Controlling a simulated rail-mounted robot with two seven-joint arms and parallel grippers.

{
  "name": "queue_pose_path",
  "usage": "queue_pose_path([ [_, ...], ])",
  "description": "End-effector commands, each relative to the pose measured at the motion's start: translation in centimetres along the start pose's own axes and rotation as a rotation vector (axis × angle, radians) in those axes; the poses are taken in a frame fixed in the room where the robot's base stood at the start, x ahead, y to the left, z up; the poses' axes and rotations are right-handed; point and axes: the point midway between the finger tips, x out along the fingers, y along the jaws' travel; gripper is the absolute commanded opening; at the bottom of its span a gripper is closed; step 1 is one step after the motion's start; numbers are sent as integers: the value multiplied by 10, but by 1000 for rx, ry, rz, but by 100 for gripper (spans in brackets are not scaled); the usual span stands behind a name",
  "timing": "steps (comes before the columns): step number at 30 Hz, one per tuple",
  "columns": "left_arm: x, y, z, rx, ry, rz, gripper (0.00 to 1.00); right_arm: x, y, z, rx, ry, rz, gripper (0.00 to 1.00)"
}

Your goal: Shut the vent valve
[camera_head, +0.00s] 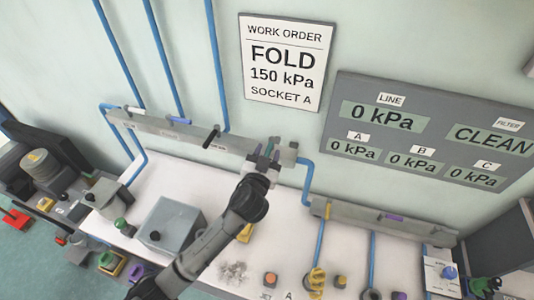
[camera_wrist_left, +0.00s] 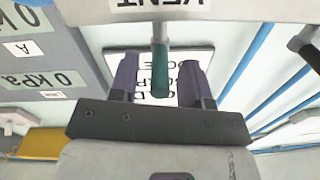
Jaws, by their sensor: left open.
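The vent valve's green handle (camera_head: 268,149) is at the right end of the upper grey manifold. In the left wrist view the handle (camera_wrist_left: 161,72) extends from a grey stem below an upside-down VENT label (camera_wrist_left: 160,4). My left gripper (camera_head: 266,159) is at the valve, with its arm reaching up from the bottom. In the left wrist view my left gripper (camera_wrist_left: 158,80) is open, with one dark purple finger on each side of the handle. Gaps show between handle and fingers. The valve body is partly hidden. My right gripper is not visible.
The gauge panel (camera_head: 432,132) reads 0 kPa for line, A, B and C, and CLEAN for filter. A work order sign (camera_head: 287,62) hangs above the manifold (camera_head: 165,128). A grey box (camera_head: 170,226) stands on the white bench (camera_head: 205,180). A lower manifold (camera_head: 378,217) is at right.

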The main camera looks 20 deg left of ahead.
Motion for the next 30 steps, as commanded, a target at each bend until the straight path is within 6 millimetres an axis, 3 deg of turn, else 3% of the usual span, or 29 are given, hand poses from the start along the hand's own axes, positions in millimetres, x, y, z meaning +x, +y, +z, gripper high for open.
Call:
queue_pose_path([
  [5,0,0,0,0,0,0,42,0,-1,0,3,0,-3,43],
  [18,0,0,0,0,0,0,0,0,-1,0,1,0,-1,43],
  [30,-1,-2,1,-1,-3,-12,0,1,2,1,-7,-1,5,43],
])
